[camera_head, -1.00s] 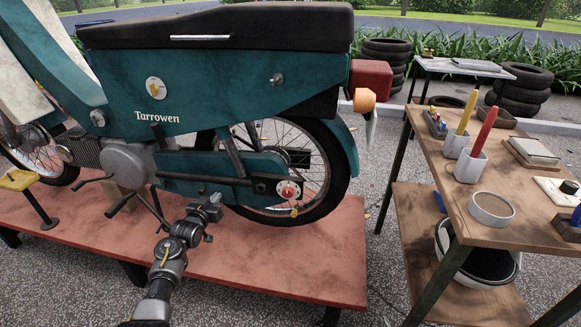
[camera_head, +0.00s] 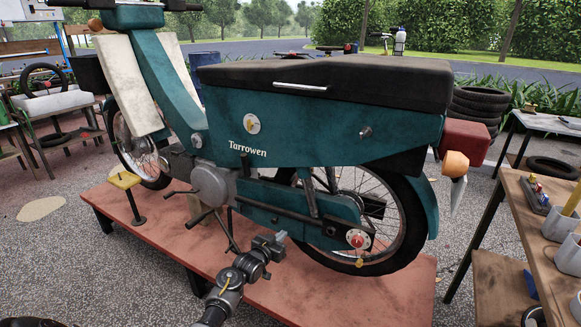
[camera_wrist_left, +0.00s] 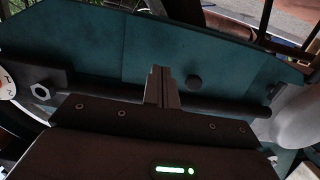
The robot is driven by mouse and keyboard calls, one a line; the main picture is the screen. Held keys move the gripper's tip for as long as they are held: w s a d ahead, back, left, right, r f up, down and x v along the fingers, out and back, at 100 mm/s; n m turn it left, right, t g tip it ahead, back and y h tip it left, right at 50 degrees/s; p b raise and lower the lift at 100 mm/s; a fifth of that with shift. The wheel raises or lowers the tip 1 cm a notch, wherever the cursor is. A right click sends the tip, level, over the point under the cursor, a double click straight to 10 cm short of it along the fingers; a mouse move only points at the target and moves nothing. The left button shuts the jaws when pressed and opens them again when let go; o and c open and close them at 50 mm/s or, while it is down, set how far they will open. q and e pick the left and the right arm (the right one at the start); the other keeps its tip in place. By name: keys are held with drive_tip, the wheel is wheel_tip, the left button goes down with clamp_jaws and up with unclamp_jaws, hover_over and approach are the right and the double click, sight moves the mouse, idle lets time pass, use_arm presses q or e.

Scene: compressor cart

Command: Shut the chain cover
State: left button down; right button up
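The chain cover (camera_head: 298,200) is a long teal case low on the near side of the teal moped (camera_head: 320,130), running toward the rear wheel hub. I cannot tell from here how far it stands open. My left gripper (camera_head: 274,243) is in front of and just below the cover. In the left wrist view its fingers (camera_wrist_left: 162,86) are together with nothing visible between them. My right gripper is not in view.
The moped stands on a low reddish platform (camera_head: 180,240). A yellow-topped step (camera_head: 126,181) is at the left. A wooden bench (camera_head: 515,215) with cups stands at the right, and tyres (camera_head: 480,108) are stacked behind.

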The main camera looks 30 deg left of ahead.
use_arm(q)
drive_tip(key=s+p, duration=0.5)
drive_tip(key=s, duration=0.2)
idle(0.4)
drive_tip(key=shift+d, duration=0.1)
idle(0.4)
